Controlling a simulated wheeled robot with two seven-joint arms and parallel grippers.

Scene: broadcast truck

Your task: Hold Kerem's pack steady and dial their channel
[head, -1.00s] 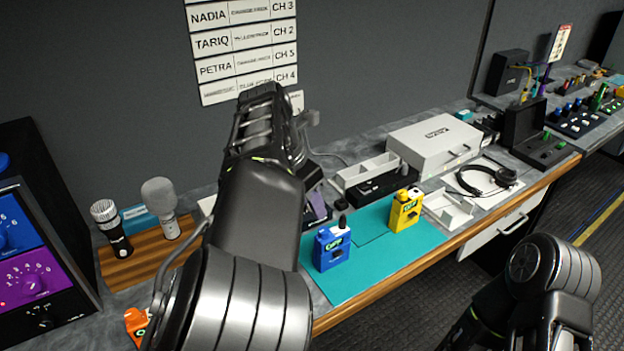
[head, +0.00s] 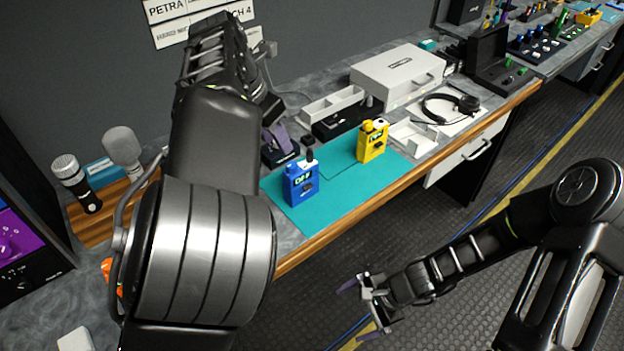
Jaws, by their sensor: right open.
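A blue pack (head: 302,183) with a dark knob or stub on top stands upright on the teal mat (head: 325,203). A yellow pack (head: 371,142) stands upright behind it to the right. I cannot read which is Kerem's. The channel sheet (head: 200,18) on the wall is cut off by the top edge; PETRA and CH 4 show. My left gripper (head: 264,50) is raised left of the packs, mostly hidden by my own wrist; its jaws cannot be made out. My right gripper (head: 360,311) is open and empty, low over the floor in front of the counter, apart from both packs.
A grey case (head: 397,76), white trays (head: 331,104) and headphones (head: 450,104) lie behind and right of the mat. Microphones (head: 123,148) stand on a wooden block at left. A dark purple item (head: 281,138) sits behind the blue pack. The floor (head: 440,215) before the counter is clear.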

